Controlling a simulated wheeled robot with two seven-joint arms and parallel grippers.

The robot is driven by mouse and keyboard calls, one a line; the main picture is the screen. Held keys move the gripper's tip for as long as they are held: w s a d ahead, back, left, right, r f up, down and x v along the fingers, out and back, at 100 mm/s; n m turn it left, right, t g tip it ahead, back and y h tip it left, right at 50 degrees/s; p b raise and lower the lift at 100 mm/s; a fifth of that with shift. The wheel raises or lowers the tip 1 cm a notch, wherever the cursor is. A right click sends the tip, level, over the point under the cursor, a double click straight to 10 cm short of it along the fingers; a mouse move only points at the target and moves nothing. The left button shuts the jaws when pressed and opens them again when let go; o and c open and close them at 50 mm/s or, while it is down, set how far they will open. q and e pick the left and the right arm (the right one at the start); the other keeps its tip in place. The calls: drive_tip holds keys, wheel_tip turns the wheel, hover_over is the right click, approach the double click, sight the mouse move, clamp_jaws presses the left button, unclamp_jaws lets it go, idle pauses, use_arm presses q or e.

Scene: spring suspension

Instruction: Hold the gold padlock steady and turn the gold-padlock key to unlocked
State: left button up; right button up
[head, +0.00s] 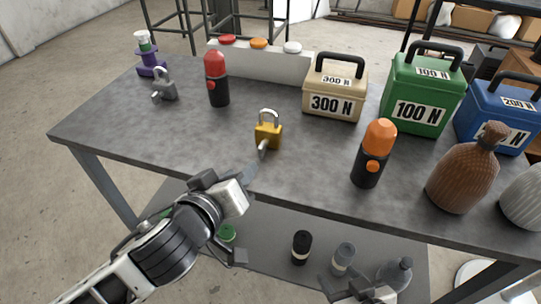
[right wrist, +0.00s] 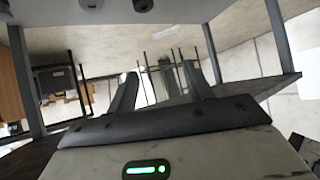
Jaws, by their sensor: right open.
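The gold padlock (head: 268,133) stands upright on the grey table, its shackle up. A grey key (head: 263,147) sticks out from its front, toward the near table edge. My left gripper (head: 252,176) is at the near table edge, just below and left of the padlock, apart from it. Its finger gap is hard to make out, and I see nothing held. My right gripper (head: 358,288) is low at the bottom of the head view, in front of the table. In the right wrist view its two fingers (right wrist: 160,92) are spread and empty.
A silver padlock (head: 163,86) stands at the back left. A red-topped cylinder (head: 217,82) and an orange-topped cylinder (head: 373,155) flank the gold padlock. Labelled weights (head: 335,92) and a brown bottle (head: 463,172) fill the right. The lower shelf (head: 270,262) holds several containers.

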sight(272, 129)
drive_tip(key=w+a+r+n+g+y, duration=0.1)
drive_tip(key=w+a+r+n+y, duration=0.1)
drive_tip(key=a+r+n+y, duration=0.55)
drive_tip(key=w+a+r+n+y, duration=0.1)
drive_tip(key=a+r+n+y, duration=0.25)
drive_tip(key=r+n, duration=0.65)
drive_tip(key=w+d+r+n+t+h, duration=0.1)
drive_tip(key=w+d+r+n+h, duration=0.4)
drive_tip(key=n, duration=0.7)
drive_tip(key=w+d+r+n+t+h, duration=0.1)
drive_tip(key=w+d+r+n, duration=0.1)
drive_tip(key=w+n, duration=0.75)
drive_tip(key=w+a+f, duration=0.1)
drive_tip(key=w+a, duration=0.1)
drive_tip(key=a, duration=0.1)
drive_tip(key=w+a+f+n, duration=0.1)
drive_tip(key=w+a+f, duration=0.1)
drive_tip(key=w+a, duration=0.1)
drive_tip(key=w+a+f+n, duration=0.1)
drive_tip(key=w+a+f, duration=0.1)
drive_tip(key=w+a, duration=0.1)
drive_tip(key=shift+w+a, duration=0.25)
drive_tip(key=shift+a, duration=0.05)
